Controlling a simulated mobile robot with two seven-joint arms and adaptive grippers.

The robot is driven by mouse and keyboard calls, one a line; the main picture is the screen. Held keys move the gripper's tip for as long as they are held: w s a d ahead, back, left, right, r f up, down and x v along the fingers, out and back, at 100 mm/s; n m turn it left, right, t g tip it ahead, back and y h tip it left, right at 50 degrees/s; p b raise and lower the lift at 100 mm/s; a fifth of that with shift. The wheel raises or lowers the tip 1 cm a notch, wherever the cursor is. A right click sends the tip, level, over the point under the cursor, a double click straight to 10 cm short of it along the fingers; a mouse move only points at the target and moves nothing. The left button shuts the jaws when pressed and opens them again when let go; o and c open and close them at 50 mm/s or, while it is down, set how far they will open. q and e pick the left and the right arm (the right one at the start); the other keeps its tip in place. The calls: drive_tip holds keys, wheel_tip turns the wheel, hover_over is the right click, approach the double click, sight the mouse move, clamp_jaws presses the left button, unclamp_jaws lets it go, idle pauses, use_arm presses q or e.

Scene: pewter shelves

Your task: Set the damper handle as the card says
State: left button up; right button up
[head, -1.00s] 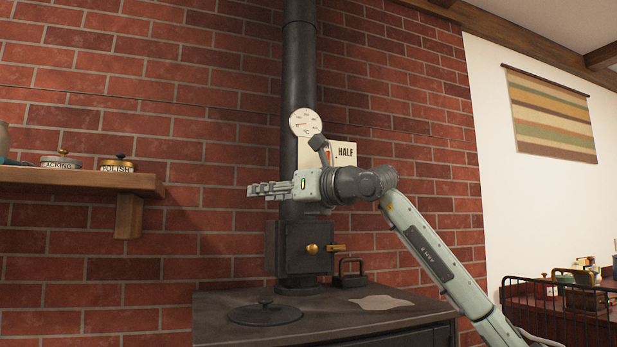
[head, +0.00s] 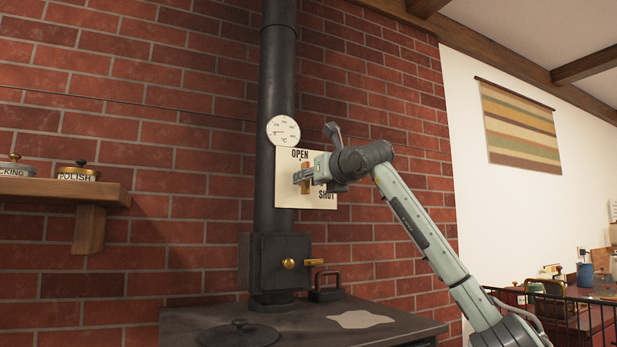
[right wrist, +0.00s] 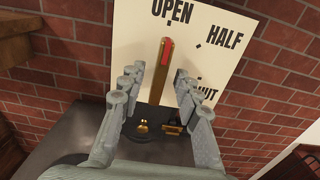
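A cream plate (head: 320,201) with the words OPEN, HALF and SHUT is at the black flue pipe; the right wrist view shows it too (right wrist: 214,62). The brass damper handle (right wrist: 157,82) has a red mark near its upper end and points up toward OPEN. My right gripper (head: 299,177) is in front of the plate, and the arm hides HALF in the head view. In the right wrist view the gripper's fingers (right wrist: 160,80) are open, one on each side of the handle, with gaps showing. My left gripper is not in view.
A round dial thermometer (head: 283,131) is on the flue pipe (head: 276,75) above the plate. Below are a black box with a brass knob (head: 289,264) and the stove top (head: 200,322) with a lid. A wooden shelf (head: 60,194) with tins is at left.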

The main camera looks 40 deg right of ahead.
drive_tip(key=shift+w, duration=0.1)
clamp_jaws()
idle(0.4)
